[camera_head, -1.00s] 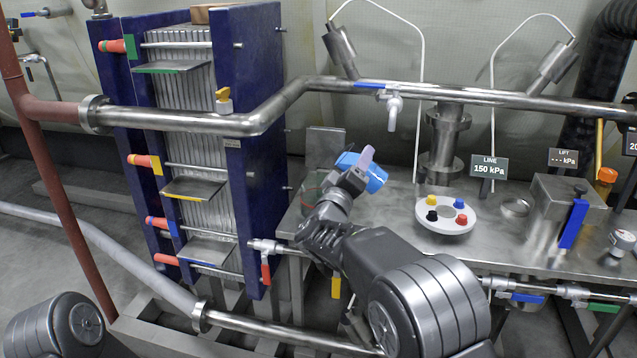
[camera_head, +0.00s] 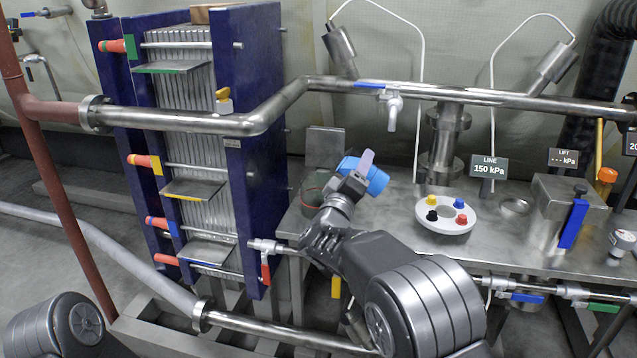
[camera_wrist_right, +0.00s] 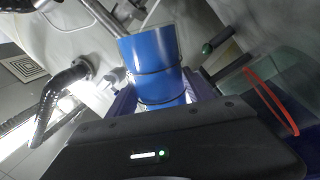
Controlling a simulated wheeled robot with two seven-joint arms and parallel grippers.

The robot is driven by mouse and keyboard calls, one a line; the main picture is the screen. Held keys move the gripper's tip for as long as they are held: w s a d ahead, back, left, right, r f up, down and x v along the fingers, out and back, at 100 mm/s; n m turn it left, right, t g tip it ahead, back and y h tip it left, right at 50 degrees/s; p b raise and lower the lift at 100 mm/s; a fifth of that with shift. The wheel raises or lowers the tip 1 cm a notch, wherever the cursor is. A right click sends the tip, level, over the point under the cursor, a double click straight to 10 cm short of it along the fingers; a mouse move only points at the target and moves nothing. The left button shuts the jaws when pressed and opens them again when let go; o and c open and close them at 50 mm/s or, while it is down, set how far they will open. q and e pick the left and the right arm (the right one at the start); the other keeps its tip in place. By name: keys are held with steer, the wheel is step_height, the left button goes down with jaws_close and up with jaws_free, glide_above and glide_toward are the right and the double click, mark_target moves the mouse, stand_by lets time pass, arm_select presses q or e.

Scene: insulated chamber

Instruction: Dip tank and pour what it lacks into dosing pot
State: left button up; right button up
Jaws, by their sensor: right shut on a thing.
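My right gripper (camera_head: 361,171) is shut on a blue cylindrical cup (camera_head: 377,181) and holds it above the left part of the steel bench. In the right wrist view the blue cup (camera_wrist_right: 150,62) shows dark bands around it, between the fingers; its contents are hidden. A greenish glass vessel (camera_head: 312,192) stands on the bench at left, behind and beside my right wrist and partly hidden. A clear vessel with a red ring (camera_wrist_right: 272,102) shows at the right of the wrist view, apart from the cup. I cannot tell which vessel is the tank or the dosing pot. My left gripper is out of view.
A blue-framed plate stack (camera_head: 252,150) stands left of the bench. A steel pipe (camera_head: 270,110) crosses above the bench.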

steer(key=shift+d+f+n, duration=0.1)
steer(key=shift+f+n, duration=0.5)
steer(key=shift+f, duration=0.1)
stand_by(0.4)
steer(key=shift+s+d+r+n+t+y, duration=0.15)
steer(key=shift+r+n+t+y, duration=0.35)
steer(key=shift+n, duration=0.5)
stand_by(0.8)
steer(key=shift+w+a+f+n, duration=0.15)
steer(key=shift+a+n, duration=0.35)
steer(key=shift+n, duration=0.5)
stand_by(1.1)
steer(key=shift+r+n, duration=0.35)
steer(key=shift+n, duration=0.25)
stand_by(1.0)
steer(key=shift+d+f+m, duration=0.2)
steer(key=shift+d+m, duration=0.1)
steer(key=shift+m, duration=0.8)
steer(key=shift+d+f+m, duration=0.1)
steer(key=shift+f+m, duration=0.1)
steer(key=shift+m, duration=0.8)
steer(key=shift+f, duration=0.1)
